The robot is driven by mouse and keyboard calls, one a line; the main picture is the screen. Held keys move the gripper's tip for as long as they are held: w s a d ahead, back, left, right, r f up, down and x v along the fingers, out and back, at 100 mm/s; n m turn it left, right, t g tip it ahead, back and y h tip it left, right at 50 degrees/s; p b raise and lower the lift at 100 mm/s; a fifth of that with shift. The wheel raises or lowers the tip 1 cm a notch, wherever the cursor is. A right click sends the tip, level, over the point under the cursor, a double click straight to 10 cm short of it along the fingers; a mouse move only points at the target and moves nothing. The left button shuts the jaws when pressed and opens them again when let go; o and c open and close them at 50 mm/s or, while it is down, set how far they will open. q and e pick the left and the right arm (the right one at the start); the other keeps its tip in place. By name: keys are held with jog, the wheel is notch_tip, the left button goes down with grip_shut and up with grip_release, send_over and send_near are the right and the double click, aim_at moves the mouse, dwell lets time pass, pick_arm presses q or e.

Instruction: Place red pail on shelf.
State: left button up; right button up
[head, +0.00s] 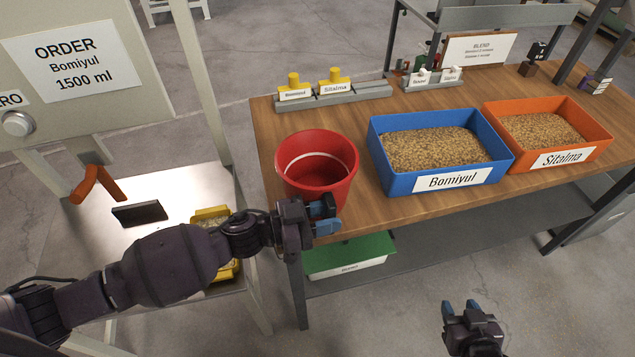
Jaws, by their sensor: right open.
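A red pail (318,166) stands upright near the left front corner of the wooden table, with a pale band inside its wall. My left gripper (326,217) is at the front of the pail, its blue fingertips overlapping the pail's lower right side in the head view. I cannot tell whether its fingers touch or hold the pail. My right gripper (461,306) is open and empty, low at the bottom right, over the floor and apart from the table. A grey lower shelf (480,218) runs under the table, partly hidden by the tabletop.
Blue Bomiyul (378,150) and orange Sitalma (598,135) grain bins stand right of the pail. A green and white bin (347,268) sits below the table. A yellow container (208,214) and black block (139,213) are on the metal stand at left.

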pick_arm(q)
jog(key=shift+c, duration=0.2)
grip_shut()
jog(key=shift+r, duration=0.15)
